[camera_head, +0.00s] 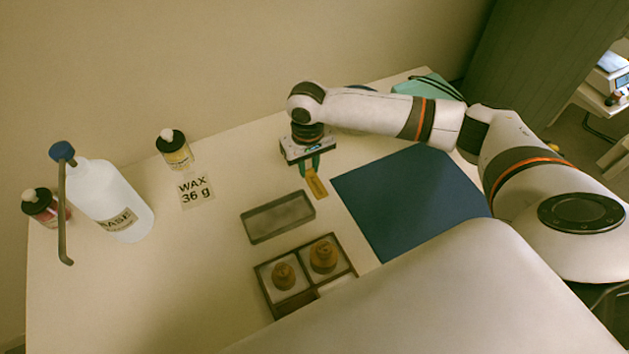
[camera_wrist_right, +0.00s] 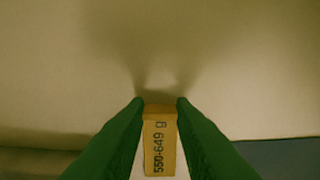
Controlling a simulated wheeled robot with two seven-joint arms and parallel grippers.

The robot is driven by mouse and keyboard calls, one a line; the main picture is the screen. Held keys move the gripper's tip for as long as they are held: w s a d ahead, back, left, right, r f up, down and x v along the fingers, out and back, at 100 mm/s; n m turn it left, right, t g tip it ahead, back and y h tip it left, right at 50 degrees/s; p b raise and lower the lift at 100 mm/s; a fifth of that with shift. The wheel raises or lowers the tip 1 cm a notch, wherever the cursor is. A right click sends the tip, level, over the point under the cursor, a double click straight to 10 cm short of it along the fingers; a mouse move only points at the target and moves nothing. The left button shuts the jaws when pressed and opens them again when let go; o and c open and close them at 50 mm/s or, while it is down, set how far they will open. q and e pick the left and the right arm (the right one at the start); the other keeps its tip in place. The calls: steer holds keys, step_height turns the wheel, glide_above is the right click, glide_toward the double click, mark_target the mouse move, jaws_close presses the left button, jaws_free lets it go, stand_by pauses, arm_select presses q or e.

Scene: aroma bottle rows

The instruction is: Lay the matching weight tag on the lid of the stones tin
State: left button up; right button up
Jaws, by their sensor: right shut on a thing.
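My right gripper (camera_head: 309,167) is shut on a yellow weight tag (camera_head: 317,185) and holds it above the table's middle. In the right wrist view the green fingers (camera_wrist_right: 161,104) grip the tag (camera_wrist_right: 160,148) on both sides, and it reads "550-649 g". The tag looks raised off the table, though its height is hard to judge. I cannot make out a tin labelled stones; my right arm covers part of the back of the table. My left gripper is out of view.
A grey dark-rimmed tray (camera_head: 247,228) and a divided box (camera_head: 262,283) with two brown knobbed pieces lie in front. A blue mat (camera_head: 412,200) is right.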

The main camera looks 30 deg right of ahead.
mark_target(309, 169)
jaws_close()
step_height(309, 169, up, 10)
steer(key=s+a+r+p, duration=0.1)
steer(key=s+a+r, duration=0.1)
steer(key=s, duration=0.3)
steer(key=s+a+r+p, duration=0.1)
steer(key=s+a+r, duration=0.1)
steer(key=s, duration=0.4)
steer(key=shift+s+a+r+n+p, duration=0.25)
steer(key=shift+a+n+p, duration=0.05)
steer(key=shift+p, duration=0.05)
